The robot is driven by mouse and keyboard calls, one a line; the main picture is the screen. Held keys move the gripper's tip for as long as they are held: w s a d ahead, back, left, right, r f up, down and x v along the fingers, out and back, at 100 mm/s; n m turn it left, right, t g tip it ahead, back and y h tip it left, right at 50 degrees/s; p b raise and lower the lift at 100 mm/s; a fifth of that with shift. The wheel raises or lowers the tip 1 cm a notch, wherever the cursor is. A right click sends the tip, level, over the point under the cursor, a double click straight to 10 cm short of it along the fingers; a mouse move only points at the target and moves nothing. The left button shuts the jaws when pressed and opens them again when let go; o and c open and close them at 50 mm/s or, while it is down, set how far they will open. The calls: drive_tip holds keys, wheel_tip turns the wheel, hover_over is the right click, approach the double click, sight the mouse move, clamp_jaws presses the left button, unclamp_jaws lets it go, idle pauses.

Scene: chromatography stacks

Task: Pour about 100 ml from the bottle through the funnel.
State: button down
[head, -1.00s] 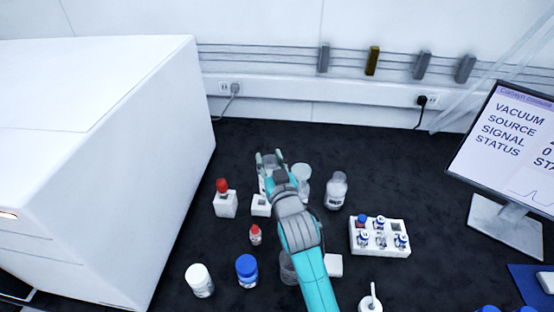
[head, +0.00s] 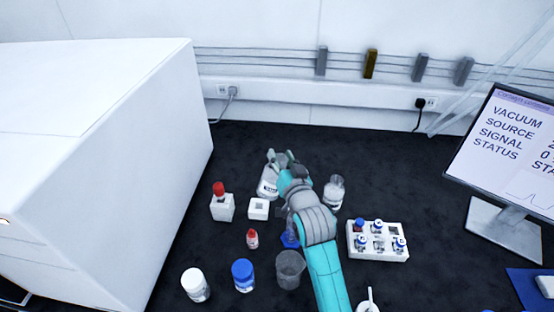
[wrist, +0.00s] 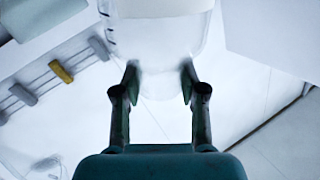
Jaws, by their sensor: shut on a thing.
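My gripper (head: 278,160) is shut on a clear bottle (head: 268,187) with a white label, at the back middle of the dark bench. The bottle looks tilted in the head view. In the wrist view both fingers (wrist: 160,82) press on the clear bottle (wrist: 160,38), which has dark graduation marks at its left. Its mouth and liquid level cannot be made out. I cannot pick out the funnel; my wrist and arm cover the area right of the bottle. An empty-looking clear beaker (head: 290,268) stands left of my forearm.
Another clear bottle (head: 334,192) and a vial rack (head: 378,250) stand right. White (head: 195,285) and blue-capped (head: 243,275) jars stand in front.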

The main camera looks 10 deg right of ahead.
drive_tip(key=shift+d, duration=0.25)
drive_tip(key=shift+w+d+m, duration=0.15)
drive_tip(key=shift+d+m, duration=0.25)
drive_tip(key=shift+m, duration=0.2)
drive_tip(key=shift+f, duration=0.1)
drive_tip(key=shift+d+f+m, duration=0.15)
drive_tip(key=shift+d+m, duration=0.05)
drive_tip(key=shift+m, duration=0.4)
drive_tip(key=shift+f, duration=0.1)
drive_tip(key=shift+f+m, duration=0.15)
drive_tip(key=shift+m, duration=0.35)
drive_tip(key=shift+d, duration=0.1)
